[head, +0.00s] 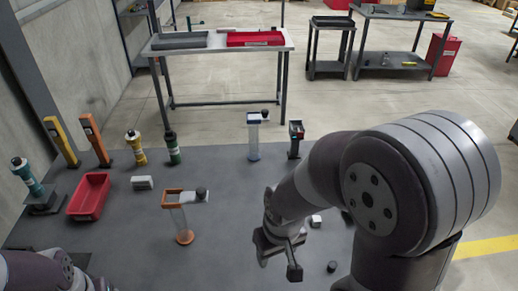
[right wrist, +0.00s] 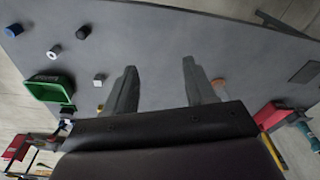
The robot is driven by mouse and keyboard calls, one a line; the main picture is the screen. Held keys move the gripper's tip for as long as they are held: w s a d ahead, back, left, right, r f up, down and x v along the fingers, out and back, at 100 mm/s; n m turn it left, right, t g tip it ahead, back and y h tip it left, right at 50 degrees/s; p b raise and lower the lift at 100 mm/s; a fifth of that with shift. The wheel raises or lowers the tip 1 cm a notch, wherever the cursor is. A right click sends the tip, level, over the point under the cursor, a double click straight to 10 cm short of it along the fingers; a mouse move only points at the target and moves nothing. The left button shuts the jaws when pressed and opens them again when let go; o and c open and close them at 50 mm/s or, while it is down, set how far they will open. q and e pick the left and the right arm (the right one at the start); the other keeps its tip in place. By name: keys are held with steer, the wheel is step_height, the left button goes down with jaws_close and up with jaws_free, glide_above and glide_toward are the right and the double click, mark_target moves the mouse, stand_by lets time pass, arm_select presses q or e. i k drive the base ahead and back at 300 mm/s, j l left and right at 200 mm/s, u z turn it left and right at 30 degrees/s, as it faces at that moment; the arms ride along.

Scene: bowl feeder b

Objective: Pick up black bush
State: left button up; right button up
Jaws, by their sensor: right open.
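A small black bush (head: 332,266) lies on the dark grey table at the lower middle right of the head view. A small black cylinder (right wrist: 83,31) stands at the upper left of the right wrist view; it looks like the same kind of part. My right gripper (head: 279,262) is over the table, left of the bush and apart from it. In the right wrist view its fingers (right wrist: 158,66) are spread with only bare table between them. My left arm shows at the lower left of the head view; its fingers are out of view.
A white part (head: 315,221) lies behind the gripper. A clear tube stand (head: 184,218) with an orange rim is left of it. A red bin (head: 89,196) is farther left. The right wrist view shows a green bin (right wrist: 48,87) and a dark blue part (right wrist: 14,30).

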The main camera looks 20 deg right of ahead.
mark_target(332, 265)
steer(key=k+z, duration=0.1)
steer(key=z, duration=1.5)
steer(key=i+l+u, duration=0.3)
steer(key=l, duration=0.4)
steer(key=i+l+u, duration=0.15)
steer(key=i+l, duration=0.15)
